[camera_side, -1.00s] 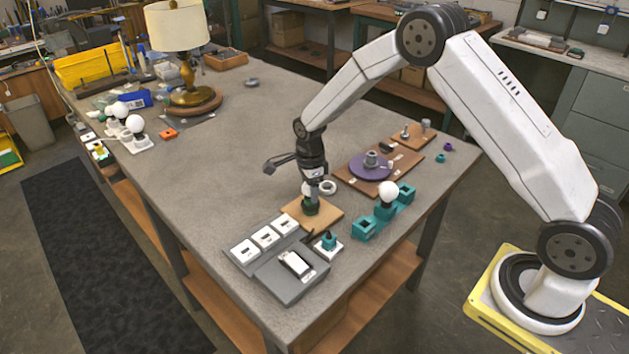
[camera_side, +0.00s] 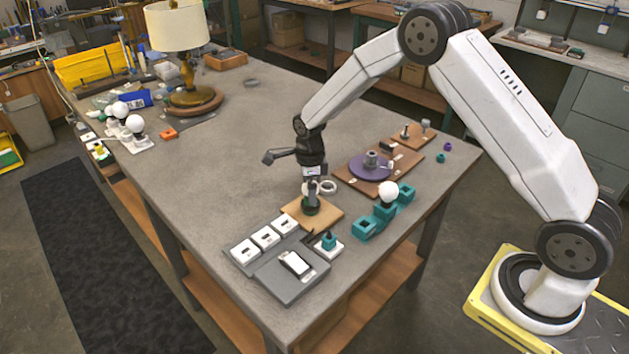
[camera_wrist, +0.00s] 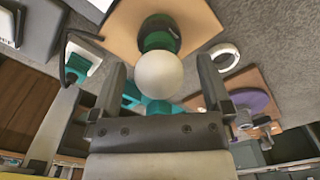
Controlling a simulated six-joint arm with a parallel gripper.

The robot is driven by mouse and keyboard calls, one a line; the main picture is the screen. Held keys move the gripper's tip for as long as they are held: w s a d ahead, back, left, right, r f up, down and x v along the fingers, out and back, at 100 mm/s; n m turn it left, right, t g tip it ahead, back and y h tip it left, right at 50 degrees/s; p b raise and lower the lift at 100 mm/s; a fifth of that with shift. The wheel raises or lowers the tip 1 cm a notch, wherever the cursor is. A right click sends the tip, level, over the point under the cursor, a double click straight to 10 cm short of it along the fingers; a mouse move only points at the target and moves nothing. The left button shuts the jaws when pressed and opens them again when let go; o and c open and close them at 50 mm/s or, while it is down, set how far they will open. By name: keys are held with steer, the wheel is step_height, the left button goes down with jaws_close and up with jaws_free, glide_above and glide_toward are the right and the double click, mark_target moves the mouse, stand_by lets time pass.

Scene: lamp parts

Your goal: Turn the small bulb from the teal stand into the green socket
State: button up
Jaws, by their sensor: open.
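The small white bulb (camera_wrist: 160,74) sits in the green socket (camera_wrist: 158,40), which is fixed on a square wooden board. In the side view the green socket (camera_side: 311,208) shows under my gripper (camera_side: 312,190), and the bulb there is mostly hidden by the fingers. In the wrist view my gripper (camera_wrist: 161,64) is open, one finger on each side of the bulb, with visible gaps. The teal stand (camera_side: 385,211) is to the right of the board and carries another, larger-looking white bulb (camera_side: 388,191).
A grey switch box (camera_side: 292,277) and several white switches lie in front. A teal piece on a white base (camera_side: 328,245) stands near the board. A white ring (camera_side: 328,187) and a purple disc (camera_side: 371,167) lie behind. The table's left middle is clear.

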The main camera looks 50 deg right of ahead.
steer(key=shift+r, duration=3.6)
steer(key=shift+s+a+r+n, duration=0.1)
steer(key=shift+s+r+n, duration=0.25)
steer(key=shift+s+n, duration=0.35)
steer(key=s+a+r+n+t, duration=0.1)
steer(key=s+n, duration=0.9)
steer(key=n, duration=0.2)
steer(key=s+r+n+t, duration=0.1)
steer(key=s+n, duration=1)
steer(key=n, duration=0.1)
steer(key=shift+a+r+t, duration=0.3)
steer(key=shift+a+r, duration=0.1)
